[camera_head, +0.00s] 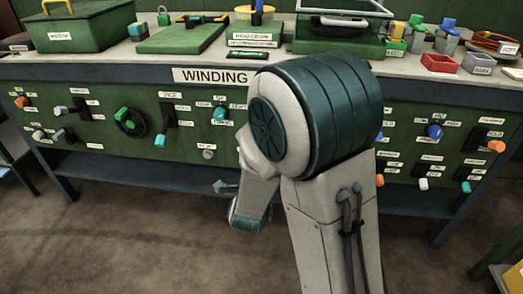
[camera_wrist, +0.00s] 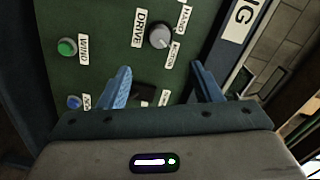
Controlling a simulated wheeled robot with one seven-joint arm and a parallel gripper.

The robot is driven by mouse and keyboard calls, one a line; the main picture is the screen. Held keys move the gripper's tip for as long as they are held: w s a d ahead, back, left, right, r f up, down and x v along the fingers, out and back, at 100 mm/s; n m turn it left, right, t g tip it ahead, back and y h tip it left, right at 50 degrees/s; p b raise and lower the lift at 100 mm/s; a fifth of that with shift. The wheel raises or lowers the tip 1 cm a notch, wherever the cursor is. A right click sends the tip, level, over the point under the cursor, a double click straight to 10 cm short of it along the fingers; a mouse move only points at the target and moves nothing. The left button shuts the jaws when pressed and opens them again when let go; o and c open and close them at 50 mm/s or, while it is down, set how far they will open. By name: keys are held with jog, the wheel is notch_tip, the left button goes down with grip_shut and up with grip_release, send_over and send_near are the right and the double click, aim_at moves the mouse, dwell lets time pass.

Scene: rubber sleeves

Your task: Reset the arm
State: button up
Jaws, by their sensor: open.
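In the wrist view, my gripper (camera_wrist: 161,68) is open, with its two blue fingers apart and nothing held between them. The fingers point toward a green control panel (camera_wrist: 105,50). A grey knob (camera_wrist: 159,36) by a DRIVE label sits on the panel beyond the gap. A small dark part (camera_wrist: 145,91) shows between the fingers, partly hidden by the gripper body. In the head view, my arm is bent in front of the bench and hides much of the panel; I cannot make out both fingers there.
The winding bench (camera_head: 150,72) has a panel front with several knobs and levers, including a black handwheel (camera_head: 130,121). A green box (camera_head: 88,27), red bin (camera_head: 440,63) and grey bin (camera_head: 476,63) stand on top. Open floor (camera_head: 130,235) lies before it.

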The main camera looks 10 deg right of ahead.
jog(key=shift+r, duration=0.1)
jog(key=s+a+r+n+g+y+p, duration=0.1)
jog(key=s+r+n+g+y+p, duration=0.15)
jog(key=r+n+p, duration=0.45)
jog(key=s+a+r+n+g+y+p, duration=0.15)
jog(key=r+g+y+p, duration=0.25)
jog(key=r+p, duration=0.7)
jog(key=s+d+r+n+g+p, duration=0.3)
jog(key=s+r+n+g+p, duration=0.1)
jog(key=s+r+p, duration=0.3)
jog(key=s+d+r+n+g+p, duration=0.4)
jog(key=s+r+p, duration=0.4)
jog(key=s, duration=0.4)
jog(key=shift+s+r+n+h+p, duration=0.3)
jog(key=shift+r+n+h, duration=0.15)
jog(key=shift+r+n, duration=0.1)
jog(key=c, duration=0.5)
